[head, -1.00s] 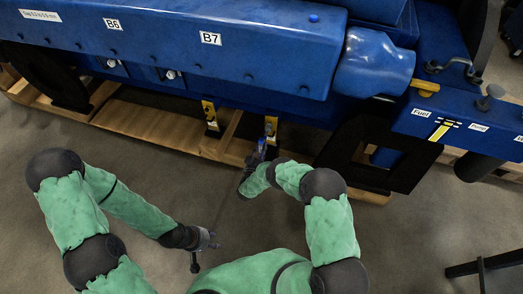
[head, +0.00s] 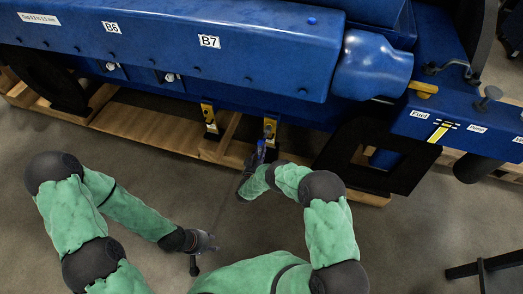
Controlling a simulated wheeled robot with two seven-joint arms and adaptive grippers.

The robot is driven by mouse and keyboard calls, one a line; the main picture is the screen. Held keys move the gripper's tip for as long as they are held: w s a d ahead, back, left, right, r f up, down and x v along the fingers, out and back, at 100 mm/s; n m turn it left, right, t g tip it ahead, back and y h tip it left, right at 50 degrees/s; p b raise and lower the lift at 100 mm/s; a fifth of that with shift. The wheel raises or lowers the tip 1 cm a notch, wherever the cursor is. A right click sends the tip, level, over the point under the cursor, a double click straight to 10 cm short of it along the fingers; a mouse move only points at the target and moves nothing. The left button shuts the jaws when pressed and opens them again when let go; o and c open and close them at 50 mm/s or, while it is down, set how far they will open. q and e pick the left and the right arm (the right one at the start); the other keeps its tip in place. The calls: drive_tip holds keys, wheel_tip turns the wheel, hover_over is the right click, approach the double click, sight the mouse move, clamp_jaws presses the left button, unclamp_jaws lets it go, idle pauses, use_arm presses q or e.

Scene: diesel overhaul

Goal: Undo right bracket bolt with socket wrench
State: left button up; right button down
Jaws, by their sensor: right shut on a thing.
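Two yellow brackets hang below the blue engine (head: 180,60), a left bracket (head: 209,115) and a right bracket (head: 270,128). My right gripper (head: 258,154) is just below the right bracket, shut on a blue-handled tool (head: 261,147), which looks like the socket wrench. Whether the tool touches the bolt cannot be made out, and the bolt is hidden or too small to see. My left gripper (head: 208,244) is low in the middle, well away from the engine, beside a dark tool-like part (head: 194,266); its fingers are too small to read.
The engine rests on a wooden pallet (head: 150,127) whose edge runs close under the brackets. A black support (head: 375,155) stands to the right of the right bracket. A dark stand (head: 485,268) is at the lower right. The grey floor between is clear.

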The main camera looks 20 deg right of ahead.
drive_tip(key=shift+v, duration=1.5)
drive_tip(key=shift+r, duration=0.1)
drive_tip(key=v, duration=0.6)
